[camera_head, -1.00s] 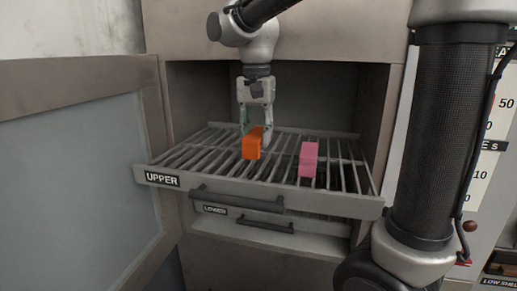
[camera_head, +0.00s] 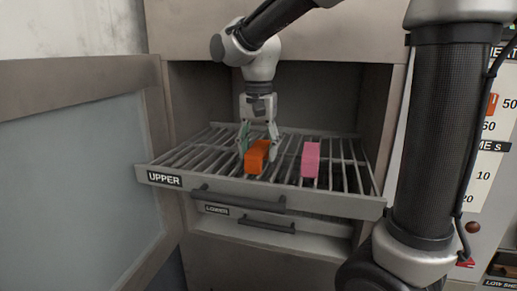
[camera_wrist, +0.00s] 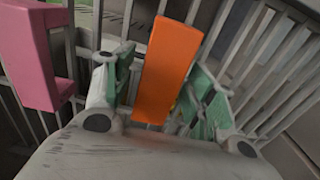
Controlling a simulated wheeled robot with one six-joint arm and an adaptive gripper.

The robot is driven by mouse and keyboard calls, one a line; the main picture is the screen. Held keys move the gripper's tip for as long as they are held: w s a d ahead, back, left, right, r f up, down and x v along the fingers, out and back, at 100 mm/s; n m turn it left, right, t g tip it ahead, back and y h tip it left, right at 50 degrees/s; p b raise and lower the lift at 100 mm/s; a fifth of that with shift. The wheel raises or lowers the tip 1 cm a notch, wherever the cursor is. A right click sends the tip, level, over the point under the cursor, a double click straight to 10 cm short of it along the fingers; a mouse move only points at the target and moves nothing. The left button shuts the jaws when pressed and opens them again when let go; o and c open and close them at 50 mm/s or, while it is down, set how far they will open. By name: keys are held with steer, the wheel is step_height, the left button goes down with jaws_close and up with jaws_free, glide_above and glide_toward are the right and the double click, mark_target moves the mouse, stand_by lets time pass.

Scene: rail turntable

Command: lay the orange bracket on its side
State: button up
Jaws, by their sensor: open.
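The orange bracket (camera_head: 257,158) is on the barred upper rack (camera_head: 206,157), left of the pink bracket (camera_head: 310,159). My gripper (camera_head: 259,149) points down over it with its fingers apart, one on each side. In the wrist view the orange bracket (camera_wrist: 167,72) shows as a long plain face between the open green-padded fingers (camera_wrist: 162,88). There is a visible gap on the right; contact on the left is unclear. I cannot tell for sure which face it rests on. The pink bracket (camera_wrist: 36,52) also shows at the wrist view's left edge.
The rack is pulled out of the cabinet, with a front handle (camera_head: 238,200) and an "UPPER" label. A lower drawer (camera_head: 263,225) sits beneath it. The open cabinet door (camera_head: 80,170) stands at the left. The rack's left part is clear.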

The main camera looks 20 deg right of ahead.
mark_target(258, 147)
step_height(258, 147, up, 12)
steer(key=shift+r, duration=0.15)
stand_by(0.3)
stand_by(0.4)
